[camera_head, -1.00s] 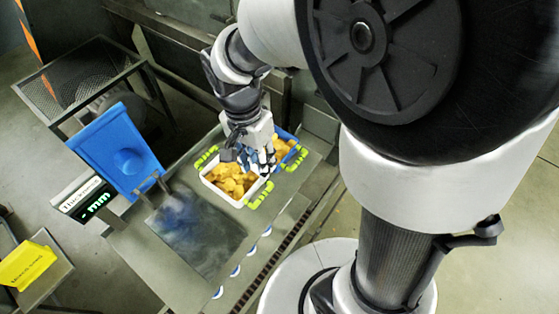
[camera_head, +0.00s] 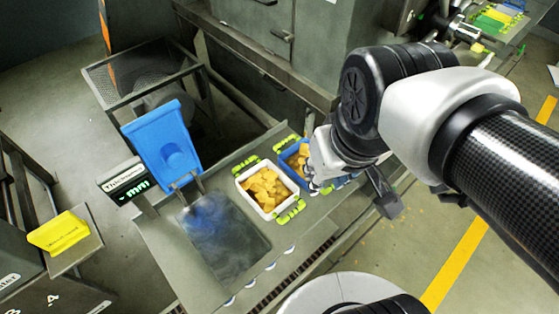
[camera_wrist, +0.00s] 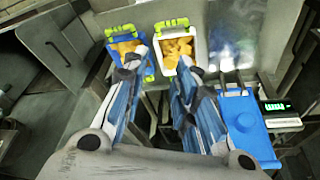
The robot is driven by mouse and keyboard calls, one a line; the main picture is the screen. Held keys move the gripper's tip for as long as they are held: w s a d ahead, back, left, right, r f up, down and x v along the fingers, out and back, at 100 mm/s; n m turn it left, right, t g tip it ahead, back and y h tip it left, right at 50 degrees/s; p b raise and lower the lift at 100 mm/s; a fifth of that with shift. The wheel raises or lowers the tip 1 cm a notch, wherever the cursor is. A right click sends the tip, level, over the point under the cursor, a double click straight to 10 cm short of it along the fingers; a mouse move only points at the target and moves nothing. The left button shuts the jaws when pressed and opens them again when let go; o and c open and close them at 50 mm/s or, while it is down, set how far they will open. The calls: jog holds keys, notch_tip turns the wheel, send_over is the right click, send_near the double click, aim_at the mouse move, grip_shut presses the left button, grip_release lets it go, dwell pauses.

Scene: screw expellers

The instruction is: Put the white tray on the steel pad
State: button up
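The white tray (camera_head: 253,206) with green handles holds yellow-orange chunks and sits flat on the bench, between the steel pad and a blue tray. It also shows at the top of the wrist view (camera_wrist: 158,62). The steel pad (camera_head: 222,242) is a dark, shiny, bare plate left of the white tray; it also shows in the wrist view (camera_wrist: 238,45). My gripper (camera_wrist: 161,68) is open and empty, its two fingers spread apart below the trays in that picture. In the head view it hangs right of the blue tray, apart from the white tray, with its fingertips partly hidden.
The blue tray (camera_head: 284,158) with similar chunks stands right beside the white one. A yellow block (camera_head: 58,232) lies on a separate stand at left.

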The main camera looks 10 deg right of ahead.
jog(key=w+a+f+n+g, duration=0.2)
jog(key=w+a+f+n, duration=0.15)
jog(key=w+a, duration=0.4)
jog(key=n+g+b, duration=0.1)
jog(key=n+g, duration=0.1)
send_over(250, 198)
notch_tip(250, 198, down, 7)
notch_tip(250, 198, down, 11)
jog(key=b, duration=0.3)
jog(key=shift+w+a+f, duration=0.1)
jog(key=shift+w+f, duration=0.05)
jog(key=shift+f+b, duration=1.3)
jog(key=shift+f, duration=1.95)
jog(key=shift+r, duration=0.1)
jog(key=shift+c, duration=0.3)
grip_shut()
